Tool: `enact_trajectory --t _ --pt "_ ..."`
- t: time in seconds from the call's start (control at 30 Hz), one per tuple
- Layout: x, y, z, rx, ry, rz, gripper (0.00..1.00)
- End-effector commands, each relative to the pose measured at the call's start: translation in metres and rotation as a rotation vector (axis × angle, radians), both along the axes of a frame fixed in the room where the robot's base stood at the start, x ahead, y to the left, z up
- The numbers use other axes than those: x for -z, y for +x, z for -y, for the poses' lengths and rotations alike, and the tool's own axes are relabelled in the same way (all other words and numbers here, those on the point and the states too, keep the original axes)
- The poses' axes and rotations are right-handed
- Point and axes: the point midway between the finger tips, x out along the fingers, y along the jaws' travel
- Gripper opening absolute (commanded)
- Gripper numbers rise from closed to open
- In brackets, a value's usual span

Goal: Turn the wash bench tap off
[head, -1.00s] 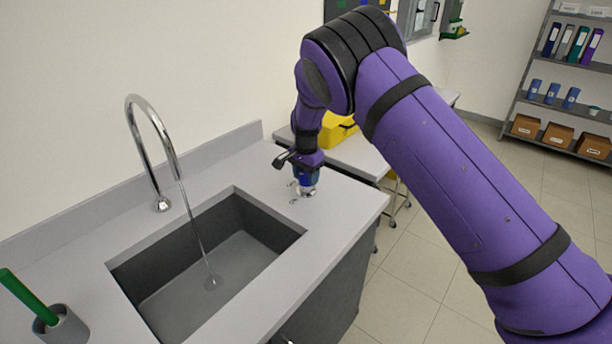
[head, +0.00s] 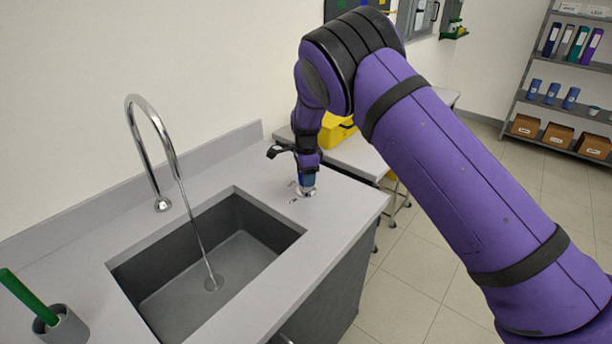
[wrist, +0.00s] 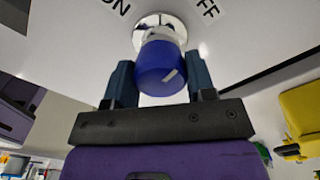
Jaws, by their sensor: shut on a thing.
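The wash bench tap's spout (head: 150,150) is a chrome gooseneck over the sink (head: 215,270), and a thin stream of water runs from it into the basin. The tap knob (wrist: 160,68) is blue with a white mark and sits on a round chrome base on the bench top. My gripper (wrist: 160,85) is shut on the knob, one finger on each side. In the wrist view, the letters "FF" show right of the base and "N" left of it, partly cut off. In the head view, my gripper (head: 308,183) hides most of the knob.
The grey bench top (head: 335,215) is clear around the knob. A yellow container (head: 335,130) stands on a lower table behind my wrist. A green-handled brush in a grey holder (head: 65,325) stands at the near left. Shelves (head: 565,80) stand far right.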

Motion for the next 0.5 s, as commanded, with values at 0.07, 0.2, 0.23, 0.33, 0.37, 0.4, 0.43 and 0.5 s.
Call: enact_trajectory --t 0.07,0.2,0.23,0.33,0.37,0.4,0.43,0.5 --pt "-0.0005 0.0004 0.0001 0.048 -0.001 0.001 0.27" --pt "-0.0005 0.0004 0.0001 0.118 0.001 0.002 0.27" --pt "-0.0005 0.0005 0.0000 0.131 0.001 0.002 0.27" --pt "-0.0005 0.0005 -0.0001 0.163 0.001 0.002 0.27" --pt "-0.0005 0.0005 -0.0001 0.170 0.001 0.002 0.27" --pt "-0.0005 0.0005 -0.0001 0.178 0.001 0.002 0.27" --pt "-0.0005 0.0005 -0.0001 0.183 0.001 0.002 0.27" --pt "-0.0006 0.0005 -0.0001 0.193 0.001 0.002 0.27"
